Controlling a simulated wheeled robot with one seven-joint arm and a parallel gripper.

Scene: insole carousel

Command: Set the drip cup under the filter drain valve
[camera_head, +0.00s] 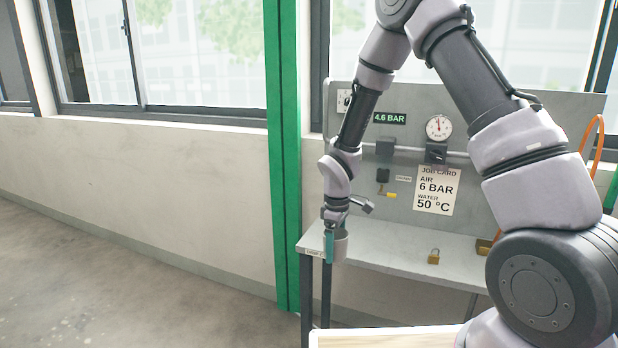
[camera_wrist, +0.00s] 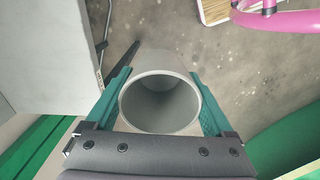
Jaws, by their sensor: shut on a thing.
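The drip cup is a plain grey open-topped cylinder (camera_wrist: 160,80). It also shows in the head view (camera_head: 342,246), at the left front corner of the bench. My gripper (camera_head: 335,244) points down with its teal fingers on either side of the cup. In the wrist view my gripper (camera_wrist: 160,73) is shut on the cup, whose mouth faces the camera and looks empty. On the panel, a small dark fitting (camera_head: 383,175) has a brass piece and yellow lever (camera_head: 391,195) below it, seemingly the filter drain valve. The cup is left of and lower than this fitting, apart from it.
The grey bench (camera_head: 400,248) carries a brass padlock (camera_head: 433,257). The back panel (camera_head: 470,110) holds a gauge (camera_head: 439,128), pipe and job card (camera_head: 436,190). A green post (camera_head: 283,150) stands at left. In the wrist view, floor (camera_wrist: 235,70) shows beyond the cup.

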